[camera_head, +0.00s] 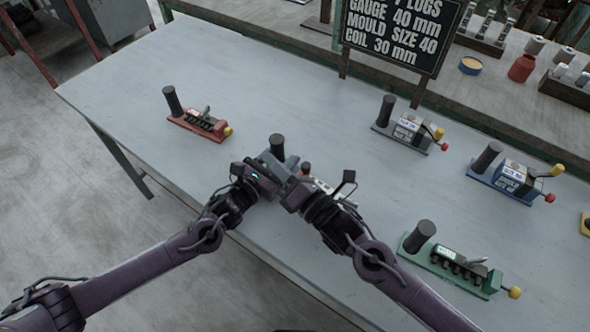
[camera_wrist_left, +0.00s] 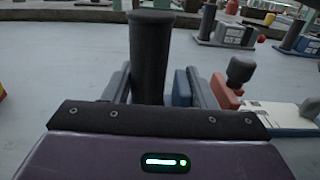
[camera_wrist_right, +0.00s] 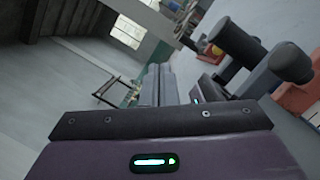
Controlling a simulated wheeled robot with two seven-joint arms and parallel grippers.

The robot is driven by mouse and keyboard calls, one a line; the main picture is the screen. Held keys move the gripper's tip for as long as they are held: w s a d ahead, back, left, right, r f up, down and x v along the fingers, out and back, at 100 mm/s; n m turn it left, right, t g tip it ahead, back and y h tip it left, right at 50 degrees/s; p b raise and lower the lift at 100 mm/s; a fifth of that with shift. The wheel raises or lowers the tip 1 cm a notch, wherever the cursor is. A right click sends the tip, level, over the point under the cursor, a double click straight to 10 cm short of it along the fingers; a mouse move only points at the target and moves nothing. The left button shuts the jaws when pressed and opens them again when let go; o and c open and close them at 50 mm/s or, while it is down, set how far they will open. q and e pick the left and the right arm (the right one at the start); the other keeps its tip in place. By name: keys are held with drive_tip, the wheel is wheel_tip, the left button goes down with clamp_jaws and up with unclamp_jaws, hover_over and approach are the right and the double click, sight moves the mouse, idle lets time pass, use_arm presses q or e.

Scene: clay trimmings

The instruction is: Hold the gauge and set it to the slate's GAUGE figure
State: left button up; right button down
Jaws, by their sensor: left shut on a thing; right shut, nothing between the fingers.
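The slate (camera_head: 403,32) stands on two posts at the back and reads GAUGE 40 mm. The gauge has a dark upright handle (camera_head: 277,146), a white scale strip (camera_head: 324,187) and a red slider (camera_head: 306,168) with a dark knob (camera_wrist_left: 241,69). My left gripper (camera_head: 273,165) is shut around the handle, also seen in the left wrist view (camera_wrist_left: 150,55). My right gripper (camera_head: 287,172) is shut and empty close beside the gauge; its closed fingers (camera_wrist_right: 158,85) are apart from the red slider (camera_wrist_right: 297,97). The arms hide much of the gauge, and its setting is unreadable.
Other handled tools stand on the table: red (camera_head: 200,123), grey (camera_head: 408,130), blue (camera_head: 510,180) and green (camera_head: 455,266). A back bench holds a red jar (camera_head: 521,69) and a yellow-topped tin (camera_head: 470,66). The grey table (camera_head: 300,80) is clear behind the gauge.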

sight(305, 172)
drive_tip(key=s+d+f+m+t+h, duration=0.1)
drive_tip(key=s+f+m+h, duration=0.1)
drive_tip(key=m+h, duration=0.3)
drive_tip(key=s+d+f+m+t+h, duration=0.1)
drive_tip(key=s+f+m+h, duration=0.1)
drive_tip(key=m+h, duration=0.3)
drive_tip(key=s+d+f+m+t+h, duration=0.1)
drive_tip(key=s+f+m+h, duration=0.1)
drive_tip(key=m+h, duration=0.2)
drive_tip(key=shift+s+f+m+t+h, duration=0.15)
drive_tip(key=shift+m+t+h, duration=0.05)
drive_tip(key=shift+m, duration=0.45)
drive_tip(key=shift+s+f+m+t+h, duration=0.1)
drive_tip(key=shift+s+m+t+h, duration=0.1)
drive_tip(key=shift+m, duration=0.45)
drive_tip(key=shift+w+d, duration=0.15)
drive_tip(key=shift+w, duration=0.05)
drive_tip(key=w, duration=0.9)
drive_tip(key=shift+w+d+f, duration=0.1)
drive_tip(key=shift+w+d, duration=0.15)
